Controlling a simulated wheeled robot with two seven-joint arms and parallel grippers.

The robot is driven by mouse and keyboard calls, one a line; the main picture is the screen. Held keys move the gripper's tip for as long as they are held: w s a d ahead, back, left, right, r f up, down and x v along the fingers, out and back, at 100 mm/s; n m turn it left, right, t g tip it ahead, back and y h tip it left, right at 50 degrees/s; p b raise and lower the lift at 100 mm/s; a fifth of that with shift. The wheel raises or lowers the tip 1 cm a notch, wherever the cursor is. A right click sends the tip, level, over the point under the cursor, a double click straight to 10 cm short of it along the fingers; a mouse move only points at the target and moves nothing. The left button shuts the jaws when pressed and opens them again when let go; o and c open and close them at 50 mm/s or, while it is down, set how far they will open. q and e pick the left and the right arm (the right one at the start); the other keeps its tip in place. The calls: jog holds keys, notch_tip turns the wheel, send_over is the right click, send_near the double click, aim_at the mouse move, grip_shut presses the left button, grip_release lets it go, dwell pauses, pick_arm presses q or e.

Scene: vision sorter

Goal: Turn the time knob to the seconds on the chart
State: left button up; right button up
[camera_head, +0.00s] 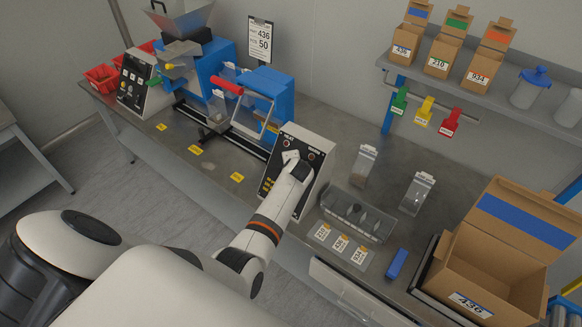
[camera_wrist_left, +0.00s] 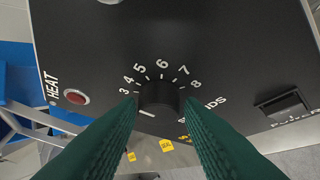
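The time knob (camera_wrist_left: 158,96) is a round black dial on the black face of a control box (camera_head: 314,150). White numbers ring it in the left wrist view; 3 to 8 are readable. A white mark shows at its lower left near a 1. My left gripper (camera_wrist_left: 161,99) is open, with dark green fingers on both sides of the knob. I cannot tell whether they touch it. In the head view the left gripper (camera_head: 290,160) is at the box's face, hiding the knob. A wall sign (camera_head: 260,40) reads 436 and 50. My right gripper is not in view.
A red button (camera_wrist_left: 75,97) marked HEAT and a POWER switch (camera_wrist_left: 281,106) flank the dial. Blue machines (camera_head: 265,95) stand behind the box. A clear tray (camera_head: 356,215), number cards (camera_head: 340,243) and an open carton (camera_head: 480,268) are to the right.

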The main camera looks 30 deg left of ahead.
pick_arm(q)
jog(key=shift+o, duration=1.3)
jog(key=shift+r, duration=0.1)
jog(key=v, duration=1.2)
jog(key=shift+s, duration=0.15)
